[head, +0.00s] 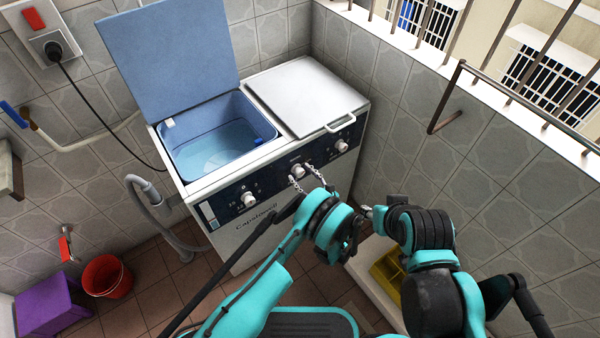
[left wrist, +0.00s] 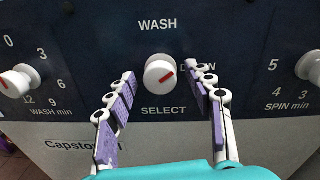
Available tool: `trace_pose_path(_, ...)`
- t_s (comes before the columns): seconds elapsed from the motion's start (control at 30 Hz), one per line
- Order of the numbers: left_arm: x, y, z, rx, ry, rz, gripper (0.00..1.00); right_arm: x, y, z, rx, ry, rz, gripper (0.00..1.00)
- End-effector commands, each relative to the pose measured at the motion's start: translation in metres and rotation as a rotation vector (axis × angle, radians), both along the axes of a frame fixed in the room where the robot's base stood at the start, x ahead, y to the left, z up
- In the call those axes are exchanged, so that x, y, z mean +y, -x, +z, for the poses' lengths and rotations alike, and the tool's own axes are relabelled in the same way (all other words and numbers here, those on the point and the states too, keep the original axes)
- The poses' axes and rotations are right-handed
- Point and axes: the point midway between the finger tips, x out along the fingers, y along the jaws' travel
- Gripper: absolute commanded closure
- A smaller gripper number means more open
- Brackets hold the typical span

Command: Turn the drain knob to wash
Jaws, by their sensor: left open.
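The white drain knob (head: 297,171) is the middle knob on the washer's dark front panel. My left gripper (left wrist: 160,70) is open, with one purple-padded finger on each side of the knob. Gaps show between the fingers and the knob. The left gripper (head: 301,175) also shows in the head view. My right gripper (head: 367,211) is lower right, beside the washer; its jaws are unclear.
The wash-timer knob (head: 249,200) is left of the drain knob and the spin-timer knob (head: 341,146) is right. The washer's blue lid (head: 170,50) stands open over a tub of water. A red bucket (head: 107,277) and purple stool (head: 50,300) stand at left.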

Motion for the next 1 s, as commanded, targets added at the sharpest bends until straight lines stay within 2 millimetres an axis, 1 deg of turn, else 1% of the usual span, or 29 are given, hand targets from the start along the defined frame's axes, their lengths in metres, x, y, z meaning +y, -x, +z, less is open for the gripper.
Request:
trace_pose_path(0.1, -0.0001, -0.0001, 0.0000, 0.000, 0.000, 0.000, 0.47, 0.0000, 0.0001, -0.0001, 0.000, 0.000, 0.000, 0.60)
trace_pose_path(0.13, -0.0001, -0.0001, 0.0000, 0.000, 0.000, 0.000, 0.50, 0.0000, 0.0001, -0.0001, 0.000, 0.000, 0.000, 0.60)
trace_pose_path(0.17, -0.0001, -0.0001, 0.0000, 0.000, 0.000, 0.000, 0.58, 0.0000, 0.0001, -0.0001, 0.000, 0.000, 0.000, 0.60)
trace_pose_path(0.2, 0.0000, -0.0001, 0.0000, 0.000, 0.000, 0.000, 0.68, 0.0000, 0.0001, -0.0001, 0.000, 0.000, 0.000, 0.60)
trace_pose_path(0.27, 0.0000, -0.0001, 0.0000, 0.000, 0.000, 0.000, 0.84, 0.0000, 0.0000, 0.0000, 0.000, 0.000, 0.000, 0.60)
trace_pose_path(0.3, 0.0000, -0.0001, 0.0000, 0.000, 0.000, 0.000, 0.95, 0.0000, 0.0000, 0.0000, 0.000, 0.000, 0.000, 0.60)
trace_pose_path(0.33, 0.0000, -0.0001, 0.0000, 0.000, 0.000, 0.000, 0.97, 0.0000, 0.0000, 0.0000, 0.000, 0.000, 0.000, 0.60)
trace_pose_path(0.67, 0.0002, -0.0002, 0.0001, -0.017, 0.023, 0.000, 0.97, 0.0000, 0.0000, 0.0000, 0.000, 0.000, 0.000, 0.60)
trace_pose_path(0.87, 0.0003, -0.0002, 0.0002, -0.074, 0.101, 0.000, 0.97, 0.0000, 0.0000, 0.0000, 0.000, 0.000, 0.000, 0.60)
trace_pose_path(1.0, 0.0004, -0.0002, 0.0003, -0.137, 0.188, 0.001, 0.97, 0.0000, 0.0000, 0.0000, 0.000, 0.000, 0.000, 0.60)
